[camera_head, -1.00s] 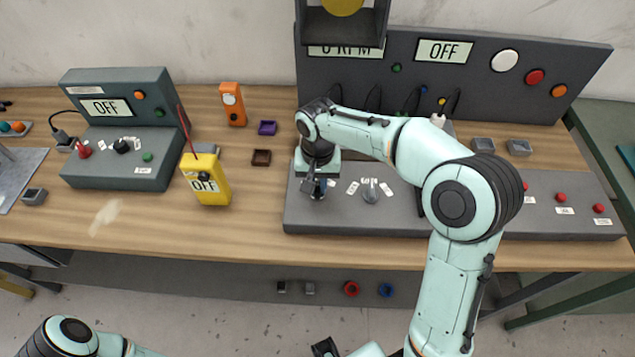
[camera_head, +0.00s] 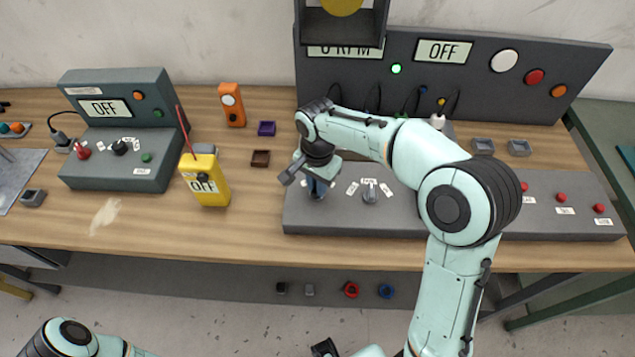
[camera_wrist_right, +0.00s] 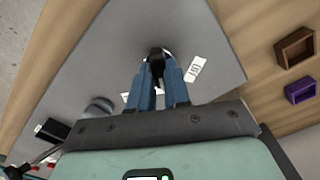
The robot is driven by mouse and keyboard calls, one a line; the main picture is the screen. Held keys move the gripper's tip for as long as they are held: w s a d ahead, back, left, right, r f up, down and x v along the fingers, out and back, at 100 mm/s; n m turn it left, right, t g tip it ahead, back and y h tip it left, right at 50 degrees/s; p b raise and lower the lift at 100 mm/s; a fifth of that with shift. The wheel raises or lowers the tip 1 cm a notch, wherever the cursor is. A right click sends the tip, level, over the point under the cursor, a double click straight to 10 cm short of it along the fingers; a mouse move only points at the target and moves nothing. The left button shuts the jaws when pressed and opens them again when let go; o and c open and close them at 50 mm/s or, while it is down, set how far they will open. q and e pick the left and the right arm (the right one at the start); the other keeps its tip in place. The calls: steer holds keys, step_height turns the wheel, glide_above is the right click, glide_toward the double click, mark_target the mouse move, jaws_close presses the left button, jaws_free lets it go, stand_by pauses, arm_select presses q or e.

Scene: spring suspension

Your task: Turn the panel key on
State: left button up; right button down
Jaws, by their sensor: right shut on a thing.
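The grey control panel (camera_head: 420,222) lies along the front right of the bench. The key (camera_wrist_right: 157,55) is a small dark piece at the panel's left end, seen best in the right wrist view. My right gripper (camera_head: 317,188) is shut on the key, its blue fingers (camera_wrist_right: 167,90) on either side of it. Small white labels (camera_wrist_right: 195,69) lie around the key. A green lamp (camera_head: 396,69) on the upright back panel (camera_head: 450,80) is lit. In the head view the gripper hides most of the key. My left gripper is not clearly in view.
A grey selector knob (camera_head: 369,192) stands just right of the gripper. My right arm covers the middle of the panel.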

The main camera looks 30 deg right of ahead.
stand_by(0.3)
steer(key=c, duration=1.1)
jaws_free()
steer(key=shift+r, duration=0.1)
arm_select(q)
steer(key=r+p, duration=0.1)
steer(key=w+r+p, duration=0.1)
steer(key=shift+w+r, duration=0.3)
steer(key=shift+r, duration=0.05)
arm_select(e)
step_height(320, 180, up, 13)
steer(key=shift+r, duration=0.15)
arm_select(q)
steer(key=shift+s, duration=0.15)
